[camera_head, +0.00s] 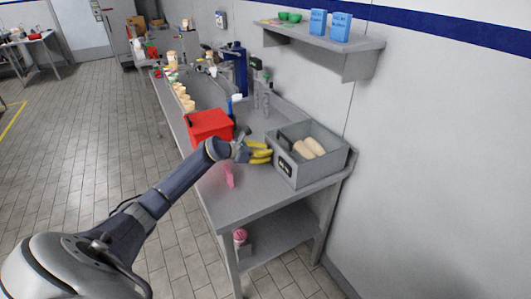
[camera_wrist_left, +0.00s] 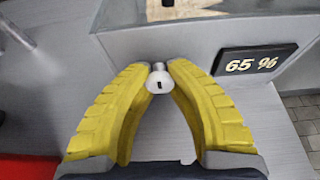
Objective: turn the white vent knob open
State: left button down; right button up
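The white vent knob (camera_wrist_left: 158,82) is small and round with a short dark mark. It sits in front of the grey box (camera_wrist_left: 150,40), on a short metal stem. My left gripper (camera_wrist_left: 159,68) has ribbed yellow fingers that converge on the knob, one tip on each side, and they appear closed against it. In the head view my left gripper (camera_head: 265,152) is at the left side of the grey box (camera_head: 302,174), and the knob is hidden there. My right gripper is not in view.
A dark display (camera_wrist_left: 255,60) on the box reads 65 %. The open box holds tan rolls (camera_head: 308,148). A shelf (camera_head: 330,42) hangs above.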

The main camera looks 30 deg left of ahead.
pick_arm(q)
jog(key=shift+w+r, duration=0.1)
jog(key=shift+r, duration=0.05)
jog(key=shift+a+n, duration=0.1)
jog(key=shift+n, duration=0.2)
jog(key=shift+r+n+g+h, duration=0.1)
jog(key=shift+n+g+h, duration=0.3)
jog(key=shift+n+h, duration=0.6)
jog(key=n+h, duration=0.1)
jog(key=n, duration=0.1)
jog(key=n+h, duration=0.1)
jog(key=n, duration=0.1)
jog(key=shift+w+a, duration=0.15)
jog(key=shift+a, duration=0.05)
jog(key=n+h, duration=0.2)
jog(key=n, duration=0.1)
jog(key=shift+a+n+h, duration=0.1)
jog(key=shift+n+h, duration=0.7)
jog(key=shift+n, duration=1.1)
jog(key=c, duration=1.6)
grip_release()
jog(key=o, duration=0.5)
jog(key=shift+f, duration=0.3)
